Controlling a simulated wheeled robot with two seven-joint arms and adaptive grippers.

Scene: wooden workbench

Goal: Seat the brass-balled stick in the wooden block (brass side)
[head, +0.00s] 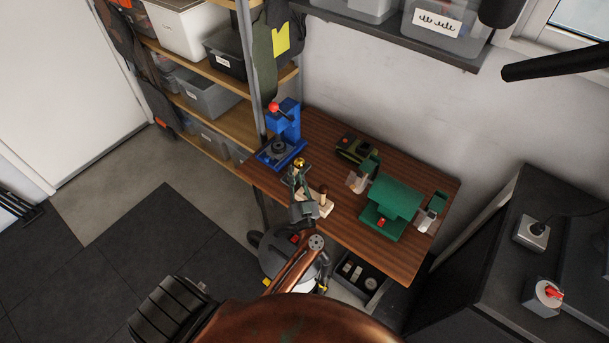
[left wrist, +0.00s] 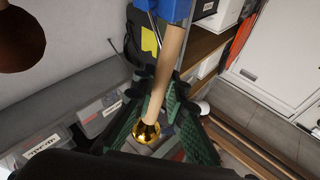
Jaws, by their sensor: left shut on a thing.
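The brass-balled stick shows in the left wrist view as a pale wooden rod (left wrist: 171,62) with a shiny brass ball (left wrist: 146,132) at one end. My left gripper (left wrist: 158,112) has its green fingers shut around the stick close to the ball. In the head view the brass ball (head: 299,162) shows at the tip of my left gripper (head: 297,175), over the bench's front left. The pale wooden block (head: 326,208) is just right of the gripper, partly hidden by it. A stick with a dark brown ball (head: 323,189) stands at the block. My right gripper is not in view.
A blue press (head: 284,135) with a red knob stands behind the gripper. A green machine (head: 392,205) is to the right, with a dark boxy device (head: 357,149) behind it. A shelf unit (head: 215,70) is at the left. Bare bench top (head: 345,225) lies right of the block.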

